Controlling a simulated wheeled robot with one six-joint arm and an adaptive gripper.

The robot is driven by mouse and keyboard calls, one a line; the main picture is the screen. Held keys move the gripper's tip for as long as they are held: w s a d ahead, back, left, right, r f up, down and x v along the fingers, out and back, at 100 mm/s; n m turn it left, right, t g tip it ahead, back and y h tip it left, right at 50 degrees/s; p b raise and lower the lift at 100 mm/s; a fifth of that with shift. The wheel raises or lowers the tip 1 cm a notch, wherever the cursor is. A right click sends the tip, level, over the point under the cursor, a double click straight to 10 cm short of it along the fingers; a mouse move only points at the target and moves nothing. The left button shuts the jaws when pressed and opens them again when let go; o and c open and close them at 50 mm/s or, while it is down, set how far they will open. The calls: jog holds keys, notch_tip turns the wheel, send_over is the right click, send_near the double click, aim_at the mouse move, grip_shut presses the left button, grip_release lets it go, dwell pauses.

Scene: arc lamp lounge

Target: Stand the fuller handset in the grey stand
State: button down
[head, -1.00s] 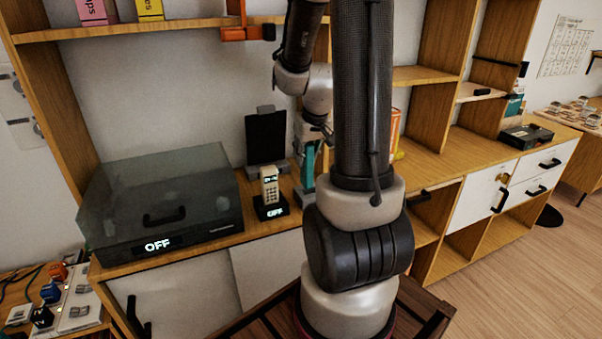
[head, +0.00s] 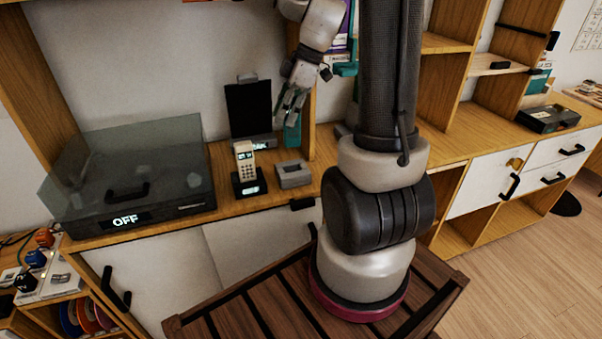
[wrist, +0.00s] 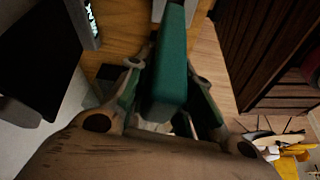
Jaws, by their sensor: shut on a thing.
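My gripper (head: 291,108) is shut on a teal handset (head: 292,134), which hangs upright below the fingers. The teal handset fills the middle of the wrist view (wrist: 168,70), between the fingers; its face and any display are hidden. The grey stand (head: 294,179) is on the wooden counter just below the handset, with a dark empty slot on top and a gap between them. A cream handset (head: 244,158) stands in a black cradle (head: 249,188) with a lit display, left of the grey stand. Its small screen is too small to read.
A black panel on a holder (head: 249,108) stands behind the cream handset. A clear-lidded box marked OFF (head: 125,180) fills the counter's left. A shelf upright (head: 305,135) is close behind my gripper. Counter to the right (head: 450,135) is mostly clear.

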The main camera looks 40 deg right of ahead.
aim_at(287, 147)
jog(key=shift+s+a+f+n+g, duration=0.3)
jog(key=shift+f+n, duration=0.1)
jog(key=shift+n, duration=0.3)
notch_tip(287, 147, down, 9)
jog(key=shift+d+f, duration=0.1)
jog(key=shift+f, duration=0.15)
jog(key=c, duration=1.3)
grip_release()
jog(key=shift+o, duration=0.2)
